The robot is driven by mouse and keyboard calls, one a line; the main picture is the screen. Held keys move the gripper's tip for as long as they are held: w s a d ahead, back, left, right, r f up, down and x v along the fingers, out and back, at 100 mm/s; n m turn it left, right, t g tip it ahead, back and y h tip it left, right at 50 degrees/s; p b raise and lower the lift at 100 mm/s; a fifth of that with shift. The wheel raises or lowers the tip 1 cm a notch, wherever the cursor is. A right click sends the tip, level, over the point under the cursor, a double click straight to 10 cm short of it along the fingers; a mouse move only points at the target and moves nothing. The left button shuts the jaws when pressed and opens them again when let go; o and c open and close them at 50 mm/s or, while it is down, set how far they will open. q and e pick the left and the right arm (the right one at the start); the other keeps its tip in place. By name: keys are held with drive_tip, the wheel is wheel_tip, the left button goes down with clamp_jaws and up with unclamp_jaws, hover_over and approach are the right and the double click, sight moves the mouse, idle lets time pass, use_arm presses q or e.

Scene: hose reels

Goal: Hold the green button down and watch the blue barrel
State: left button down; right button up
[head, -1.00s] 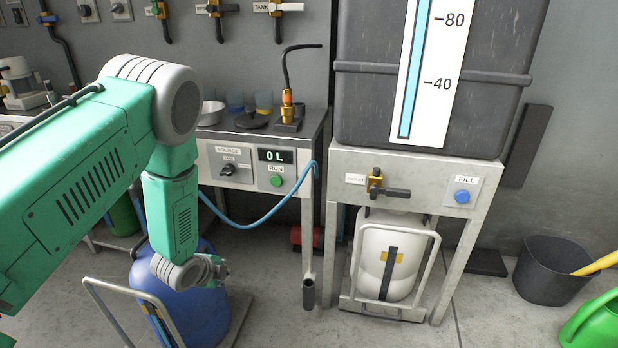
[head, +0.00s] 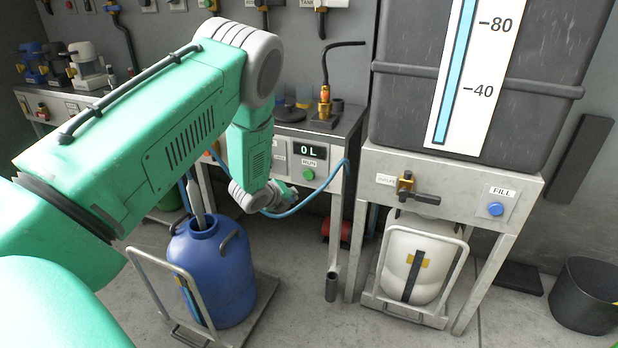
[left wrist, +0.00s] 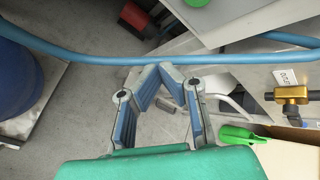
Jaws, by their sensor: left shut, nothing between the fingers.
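The green button (head: 308,174) is under the RUN label on the bench's front panel, below a display reading 0 L. A green round part, probably the same button, shows at the top edge of the left wrist view (left wrist: 197,2). The blue barrel (head: 225,280) stands upright on a wheeled trolley, with a grey pipe in its open mouth. Its side also shows in the left wrist view (left wrist: 18,95). My left gripper (head: 288,193) is shut and empty, just left of and below the button; I see no clear contact. My right gripper is not in view.
A blue hose (head: 325,185) loops in front of the bench near my left gripper and crosses the left wrist view. At right stands a grey tank (head: 400,100) on a frame with a valve (head: 405,186) and a blue FILL button (head: 495,209). A black bucket (head: 585,295) is far right.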

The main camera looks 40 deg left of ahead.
sight(308, 175)
use_arm(q)
drive_tip(key=w+b, duration=0.1)
drive_tip(key=w, duration=0.1)
drive_tip(key=w+a+b, duration=0.1)
drive_tip(key=w, duration=0.2)
drive_tip(key=w+a+b, duration=0.1)
drive_tip(key=w, duration=0.2)
drive_tip(key=shift+w+r+b, duration=0.2)
drive_tip(key=shift+b, duration=0.1)
drive_tip(key=shift+a, duration=0.1)
drive_tip(key=shift+a+f, duration=0.2)
drive_tip(key=shift+a, duration=0.05)
drive_tip(key=shift+d+r, duration=0.1)
drive_tip(key=shift+d, duration=0.1)
drive_tip(key=shift+a, duration=0.1)
idle(0.4)
